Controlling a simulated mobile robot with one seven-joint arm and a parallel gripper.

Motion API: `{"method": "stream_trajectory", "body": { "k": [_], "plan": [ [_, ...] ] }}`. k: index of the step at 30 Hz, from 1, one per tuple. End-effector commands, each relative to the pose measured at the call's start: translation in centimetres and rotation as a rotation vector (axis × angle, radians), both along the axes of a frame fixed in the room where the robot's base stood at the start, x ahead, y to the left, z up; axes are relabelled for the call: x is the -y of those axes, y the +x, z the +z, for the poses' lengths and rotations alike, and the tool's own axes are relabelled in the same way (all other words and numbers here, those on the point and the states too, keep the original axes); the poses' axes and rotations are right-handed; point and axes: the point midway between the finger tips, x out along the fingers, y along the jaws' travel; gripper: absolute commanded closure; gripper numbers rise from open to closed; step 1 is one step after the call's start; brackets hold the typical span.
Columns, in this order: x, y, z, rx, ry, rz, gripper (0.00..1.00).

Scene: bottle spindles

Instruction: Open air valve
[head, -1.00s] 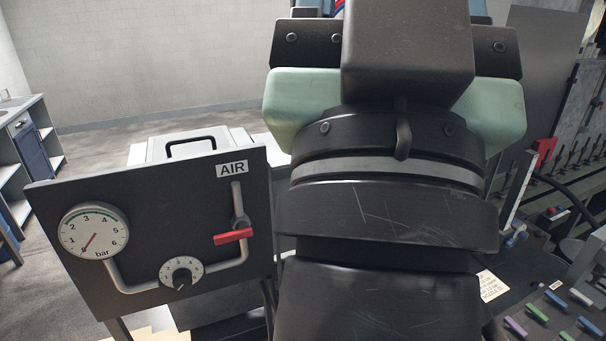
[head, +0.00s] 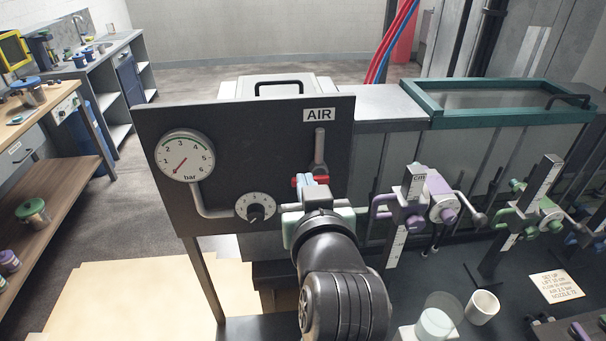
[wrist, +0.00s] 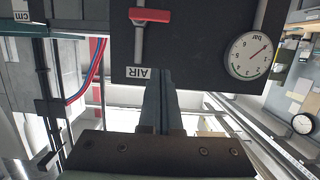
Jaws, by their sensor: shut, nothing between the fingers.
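The dark panel (head: 235,130) carries the AIR label (head: 319,115), a pipe and the valve's red handle (head: 323,181). The handle lies crosswise to the pipe and is partly hidden by my fingers in the head view. In the wrist view, which is upside down, the whole red handle (wrist: 150,15) shows at the top. My gripper (head: 304,181) is shut and empty in front of the handle. The shut fingers (wrist: 155,75) point towards the panel beside the AIR label. The pressure gauge (head: 185,155) needle points low left.
A round dial (head: 255,208) sits left of my gripper on the panel. Purple (head: 440,205) and green (head: 530,215) clamp fixtures stand to the right. A white cup (head: 482,307) and a note card (head: 556,287) are on the dark bench. Open floor lies left of the panel.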

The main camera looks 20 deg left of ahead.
Motion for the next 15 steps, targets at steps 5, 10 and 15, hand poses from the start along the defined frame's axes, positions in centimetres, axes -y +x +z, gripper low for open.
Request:
{"method": "stream_trajectory", "body": {
  "k": [5,10,15],
  "plan": [
    [-0.1,0.0,-0.2,-0.005,-0.002,0.003,1.0],
    [-0.1,0.1,-0.1,-0.003,-0.001,0.002,1.0],
    [-0.8,1.0,-0.2,-0.004,-0.001,0.003,1.0]
  ]
}}
